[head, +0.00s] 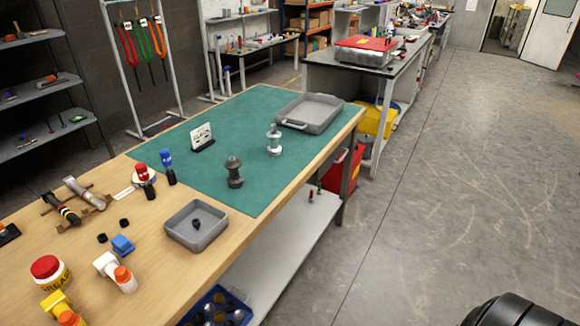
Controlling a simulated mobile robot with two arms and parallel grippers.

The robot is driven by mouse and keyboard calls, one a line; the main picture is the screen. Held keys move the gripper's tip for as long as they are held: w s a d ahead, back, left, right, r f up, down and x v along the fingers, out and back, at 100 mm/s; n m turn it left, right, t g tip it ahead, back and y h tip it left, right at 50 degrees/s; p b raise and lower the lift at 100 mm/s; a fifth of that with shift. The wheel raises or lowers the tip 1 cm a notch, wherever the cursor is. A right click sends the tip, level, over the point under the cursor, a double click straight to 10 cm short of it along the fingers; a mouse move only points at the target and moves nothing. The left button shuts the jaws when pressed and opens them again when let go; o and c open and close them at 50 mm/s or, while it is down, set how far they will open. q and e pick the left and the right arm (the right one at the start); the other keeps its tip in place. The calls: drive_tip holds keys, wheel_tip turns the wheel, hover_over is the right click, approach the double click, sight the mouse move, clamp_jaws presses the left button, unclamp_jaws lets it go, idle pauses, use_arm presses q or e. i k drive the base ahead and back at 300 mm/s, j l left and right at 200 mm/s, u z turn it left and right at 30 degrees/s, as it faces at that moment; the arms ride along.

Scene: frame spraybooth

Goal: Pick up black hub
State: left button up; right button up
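The black hub (234,173), dark grey and spool-shaped with a wide flange, stands upright on the green mat (262,108) near the mat's front part. A lighter silver hub (274,140) of similar shape stands upright behind it to the right, apart from it. Neither gripper is in view. A dark rounded part at the bottom right corner seems to be mine, but I cannot tell which part.
A grey tray (331,103) lies at the mat's far right. A small sign (202,137) stands on the mat. A small grey bin (170,232) with a dark piece inside sits on the wood in front. Bottles and tools crowd the left. Floor (450,200) at right is clear.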

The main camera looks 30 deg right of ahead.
sight(234, 172)
drive_tip(key=z, duration=0.7)
drive_tip(key=i+l, duration=0.2)
drive_tip(key=l, duration=0.15)
